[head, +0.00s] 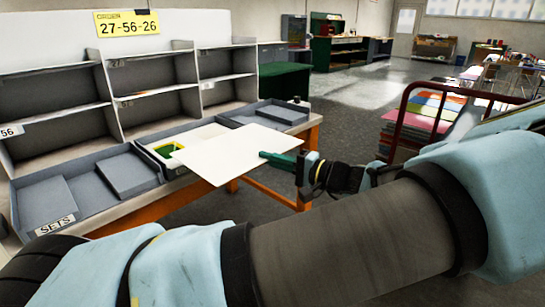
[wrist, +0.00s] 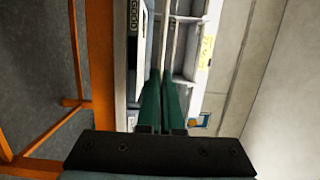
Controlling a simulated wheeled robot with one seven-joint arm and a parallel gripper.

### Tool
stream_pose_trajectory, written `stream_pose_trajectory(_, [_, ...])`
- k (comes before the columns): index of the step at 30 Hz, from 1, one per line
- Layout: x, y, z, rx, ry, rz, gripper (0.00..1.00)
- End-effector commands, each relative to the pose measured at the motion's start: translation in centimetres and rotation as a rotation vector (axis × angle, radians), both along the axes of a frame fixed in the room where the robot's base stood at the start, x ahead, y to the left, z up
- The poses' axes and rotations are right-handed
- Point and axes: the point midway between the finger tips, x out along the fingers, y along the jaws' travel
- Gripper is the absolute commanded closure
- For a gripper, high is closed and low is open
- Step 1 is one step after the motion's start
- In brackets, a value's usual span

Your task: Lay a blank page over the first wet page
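My gripper (head: 268,156) has green fingers shut on the right edge of a white blank page (head: 225,152). The page is held out flat, slightly tilted, over the front edge of the bench. In the wrist view the green fingers (wrist: 163,80) are close together, with the page seen edge-on as a thin pale strip (wrist: 169,40) between them. Behind the held page, a page with a green and yellow print (head: 168,149) lies in a grey tray on the bench. The held page hides part of that tray, and I cannot tell whether the print is wet.
A grey tray marked SETS (head: 52,200) is at the bench's left. Another grey tray (head: 275,115) is at its right end. Grey shelving (head: 150,75) rises behind. The orange bench frame (head: 245,182) is below. A rack of coloured sheets (head: 425,112) stands at right.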

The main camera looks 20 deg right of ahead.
Motion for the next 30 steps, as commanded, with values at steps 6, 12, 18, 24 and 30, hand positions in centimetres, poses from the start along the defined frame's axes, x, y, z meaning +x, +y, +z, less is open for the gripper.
stream_pose_trajectory(6, [2.6, 1.3, -0.2, 0.001, -0.001, 0.003, 1.00])
stream_pose_trajectory(12, [5.4, 2.7, -0.2, 0.001, -0.001, 0.003, 1.00])
stream_pose_trajectory(18, [8.1, 3.9, -0.3, -0.001, -0.001, 0.002, 1.00])
stream_pose_trajectory(24, [10.9, 5.2, -0.2, -0.001, -0.001, 0.002, 1.00])
stream_pose_trajectory(30, [13.6, 6.6, -0.2, -0.001, -0.001, 0.003, 1.00])
